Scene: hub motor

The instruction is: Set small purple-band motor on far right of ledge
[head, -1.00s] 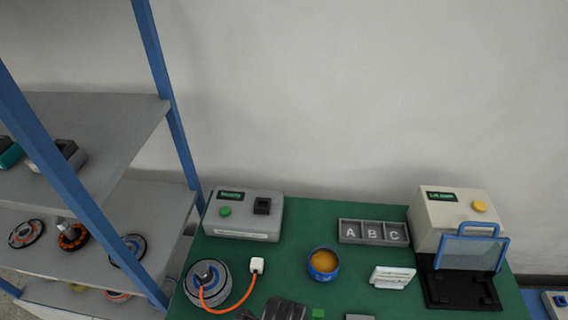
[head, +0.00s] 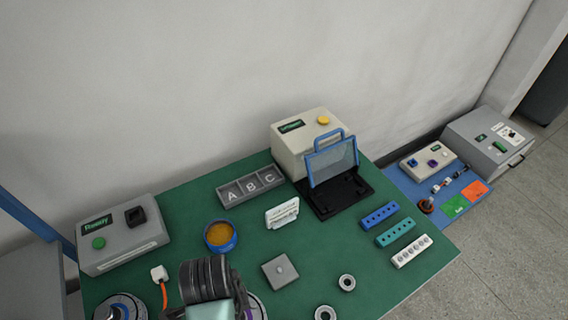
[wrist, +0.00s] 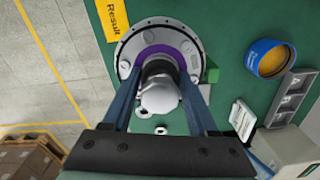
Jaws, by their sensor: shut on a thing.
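The purple-band motor is a grey disc (wrist: 128,47) with a purple ring around its dark centre; a silver shaft end points up at the wrist camera. My gripper (wrist: 160,76) has its two blue fingers on either side of the centre, shut on the motor. In the head view my dark wrist hides most of the motor; a slice of its grey and purple rim (head: 258,307) shows at the bottom. The motor appears over the green table, and I cannot tell whether it touches. The shelf rack (head: 30,285) shows only partly at the far left.
Another motor (head: 121,307) with an orange cable sits at the table's lower left. A Ready box (head: 125,238), a blue cup (head: 220,237), an ABC tray (head: 232,193) and a tester with a hinged shield (head: 297,150) stand on the table. A lower blue surface (head: 440,190) lies right.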

